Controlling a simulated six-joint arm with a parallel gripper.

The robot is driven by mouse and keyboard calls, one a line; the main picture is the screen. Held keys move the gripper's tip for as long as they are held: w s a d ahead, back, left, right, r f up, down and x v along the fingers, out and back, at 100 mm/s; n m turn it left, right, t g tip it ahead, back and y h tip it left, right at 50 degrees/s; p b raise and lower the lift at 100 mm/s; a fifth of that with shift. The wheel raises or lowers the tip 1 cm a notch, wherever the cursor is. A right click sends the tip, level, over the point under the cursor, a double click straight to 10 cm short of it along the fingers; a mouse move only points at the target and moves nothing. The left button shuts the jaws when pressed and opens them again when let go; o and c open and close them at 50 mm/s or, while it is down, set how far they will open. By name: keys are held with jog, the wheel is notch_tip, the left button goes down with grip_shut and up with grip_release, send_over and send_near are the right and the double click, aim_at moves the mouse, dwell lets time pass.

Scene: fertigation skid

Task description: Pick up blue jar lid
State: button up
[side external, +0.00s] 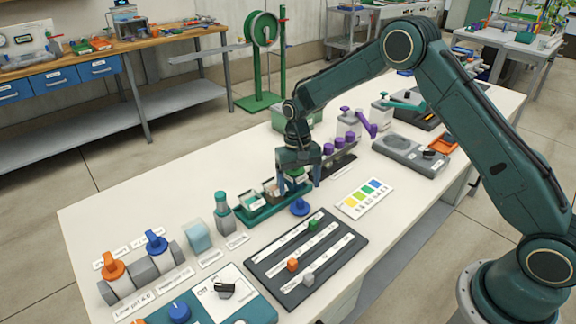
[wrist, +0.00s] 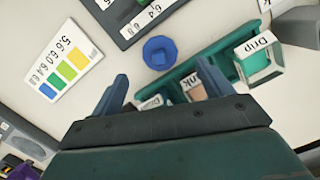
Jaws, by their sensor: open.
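The blue jar lid (side external: 300,207) lies on the white table, just in front of the green tray and beside the dark slider board. In the wrist view the round blue lid (wrist: 160,53) sits beyond my fingertips, roughly midway between them. My gripper (side external: 299,185) is open and empty, pointing down over the right end of the tray, behind the lid. Its two blue-grey fingers (wrist: 161,76) are apart in the wrist view. The gap in height between fingers and lid is hard to tell.
The green tray (side external: 250,222) holds small labelled jars, one marked "Drip" (wrist: 262,58). A colour chart (side external: 364,198) lies right of the lid. The dark board (side external: 262,268) with sliders is in front. Purple-capped items (side external: 339,145) stand behind. Bare white table shows around the lid.

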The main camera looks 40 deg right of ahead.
aim_at(300, 200)
jog(key=shift+s+f, duration=0.1)
jog(key=shift+f, duration=0.45)
jog(key=shift+f, duration=0.1)
jog(key=shift+s+a+f, duration=0.1)
jog(key=shift+s+f, duration=0.15)
jog(key=shift+f, duration=0.95)
jog(key=shift+s+a+f, duration=0.1)
jog(key=shift+s+f, duration=0.1)
jog(key=shift+f, duration=1)
jog(key=c, duration=1)
